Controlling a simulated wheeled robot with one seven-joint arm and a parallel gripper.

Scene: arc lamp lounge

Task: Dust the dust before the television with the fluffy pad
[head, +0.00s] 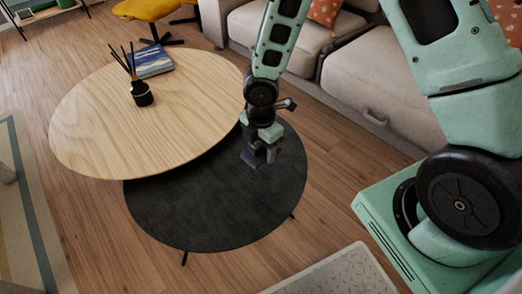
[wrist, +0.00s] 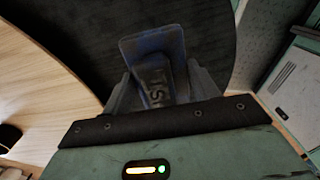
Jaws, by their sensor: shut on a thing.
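My gripper (head: 257,152) is above the round black low table (head: 215,215). In the wrist view my gripper (wrist: 162,80) is shut on a dark grey block with partly readable raised letters and a flat bluish plate under it, which I take for the fluffy pad (wrist: 155,48). Its underside is hidden, and I cannot tell whether it touches the black top. I see no television and can make out no dust in these views.
A round light wood table (head: 190,110) overlaps the black one at the left, bearing a reed diffuser (head: 142,94) and a blue book (head: 148,61). A beige sofa (head: 365,85) stands behind. A yellow seat (head: 145,9) is at the back.

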